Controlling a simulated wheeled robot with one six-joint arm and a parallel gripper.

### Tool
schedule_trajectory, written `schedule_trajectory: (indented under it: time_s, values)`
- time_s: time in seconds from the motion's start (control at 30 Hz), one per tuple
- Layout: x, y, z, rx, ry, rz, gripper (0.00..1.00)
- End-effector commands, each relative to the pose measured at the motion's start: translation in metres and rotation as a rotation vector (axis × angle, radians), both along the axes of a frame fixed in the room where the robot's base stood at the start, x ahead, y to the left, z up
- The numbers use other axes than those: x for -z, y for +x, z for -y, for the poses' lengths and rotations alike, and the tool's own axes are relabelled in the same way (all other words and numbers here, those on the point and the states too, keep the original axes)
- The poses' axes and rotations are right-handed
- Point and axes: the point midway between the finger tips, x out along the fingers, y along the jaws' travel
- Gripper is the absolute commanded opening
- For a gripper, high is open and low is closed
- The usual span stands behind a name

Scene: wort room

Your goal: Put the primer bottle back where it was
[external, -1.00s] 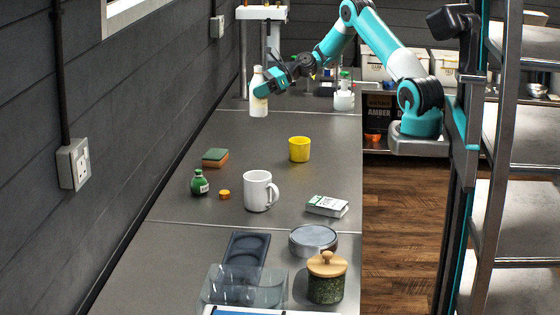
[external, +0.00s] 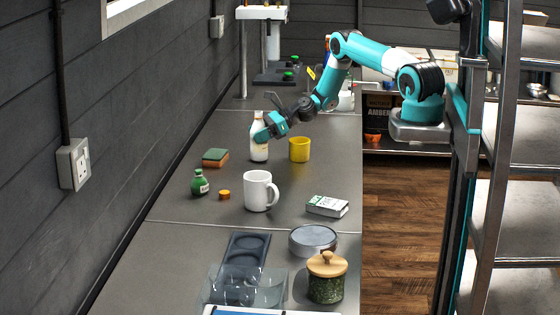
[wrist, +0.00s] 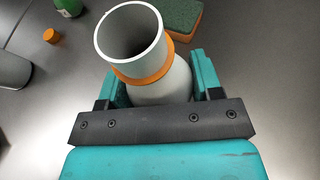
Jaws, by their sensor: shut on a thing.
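The primer bottle (external: 259,151), white with a pale label, is upright in my gripper (external: 262,135), over the middle of the grey counter and left of the yellow cup. My gripper is shut on it below the neck. In the wrist view the bottle (wrist: 160,88) sits between my two fingers (wrist: 160,85); its mouth is open and an orange ring circles the neck. Its base is at or just above the counter; I cannot tell whether it touches. A loose orange cap (external: 224,194) lies on the counter, also in the wrist view (wrist: 51,35).
A yellow cup (external: 299,149) stands close to the bottle's right. A green-and-orange sponge (external: 215,157) and a small green bottle (external: 199,183) are on the left. A white mug (external: 257,190) stands in front. Bare counter lies behind the bottle.

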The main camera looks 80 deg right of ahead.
Motion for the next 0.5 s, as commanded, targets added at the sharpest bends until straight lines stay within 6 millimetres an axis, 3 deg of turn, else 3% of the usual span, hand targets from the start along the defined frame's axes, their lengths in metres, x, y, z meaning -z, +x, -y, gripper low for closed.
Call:
schedule_trajectory:
  time_s: [0.27,0.3,0.4,0.5]
  values:
    - [0.0040,0.0001,0.0000,0.000,0.000,0.001,0.30]
    - [0.0043,0.0000,0.0000,0.000,0.001,0.000,0.61]
    - [0.0030,-0.0001,-0.0001,0.000,0.001,0.000,0.84]
    - [0.0030,-0.0001,-0.0001,0.000,0.001,0.000,0.85]
